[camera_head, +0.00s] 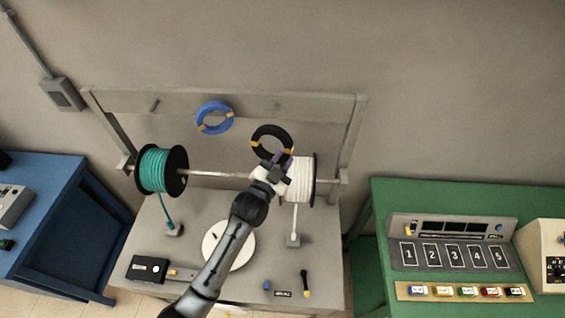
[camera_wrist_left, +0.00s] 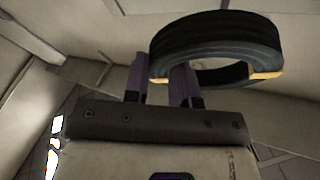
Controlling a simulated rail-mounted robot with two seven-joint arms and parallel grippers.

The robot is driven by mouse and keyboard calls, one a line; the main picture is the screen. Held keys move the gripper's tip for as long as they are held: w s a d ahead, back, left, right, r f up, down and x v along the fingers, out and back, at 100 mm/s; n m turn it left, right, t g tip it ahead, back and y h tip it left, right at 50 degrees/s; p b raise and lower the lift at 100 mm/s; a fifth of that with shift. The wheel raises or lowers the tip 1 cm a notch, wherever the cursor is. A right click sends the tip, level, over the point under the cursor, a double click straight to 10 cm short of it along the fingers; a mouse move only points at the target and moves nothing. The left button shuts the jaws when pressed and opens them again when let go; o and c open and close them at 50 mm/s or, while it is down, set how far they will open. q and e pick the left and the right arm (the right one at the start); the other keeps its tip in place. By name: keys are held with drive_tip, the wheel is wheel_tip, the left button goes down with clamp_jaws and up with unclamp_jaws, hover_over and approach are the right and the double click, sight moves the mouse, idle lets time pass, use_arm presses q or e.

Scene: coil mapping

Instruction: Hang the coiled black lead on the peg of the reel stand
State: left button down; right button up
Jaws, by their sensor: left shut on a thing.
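The coiled black lead (camera_head: 258,134), a ring with yellow ties, is held up in front of the back board of the reel stand (camera_head: 325,103). My left gripper (camera_head: 278,158) is shut on its lower edge. In the left wrist view the coil (camera_wrist_left: 215,35) stands beyond the purple fingers (camera_wrist_left: 160,85). A short peg (camera_head: 154,105) sticks out at the board's left, bare. A faint mark or peg shows on the board just above the coil, too small to tell. I cannot tell how far the coil is from the board. My right gripper is not in view.
A blue coil (camera_head: 202,113) hangs on the board to the left. A green reel (camera_head: 153,170) and a white reel (camera_head: 301,180) sit on the rod below. A white disc (camera_head: 240,240), a black box (camera_head: 148,268) and small parts lie on the table. A green bench (camera_head: 375,240) stands right.

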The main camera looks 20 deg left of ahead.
use_arm(q)
drive_tip(key=w+a+f+b, duration=0.1)
drive_tip(key=w+a+b, duration=0.2)
drive_tip(key=w+b, duration=0.7)
drive_tip(key=shift+w+a, duration=0.2)
drive_tip(key=shift+w, duration=0.4)
idle(0.4)
drive_tip(key=shift+f, duration=0.2)
idle(0.5)
drive_tip(key=c, duration=0.9)
unclamp_jaws()
drive_tip(key=shift+o, duration=0.2)
drive_tip(key=shift+s, duration=0.1)
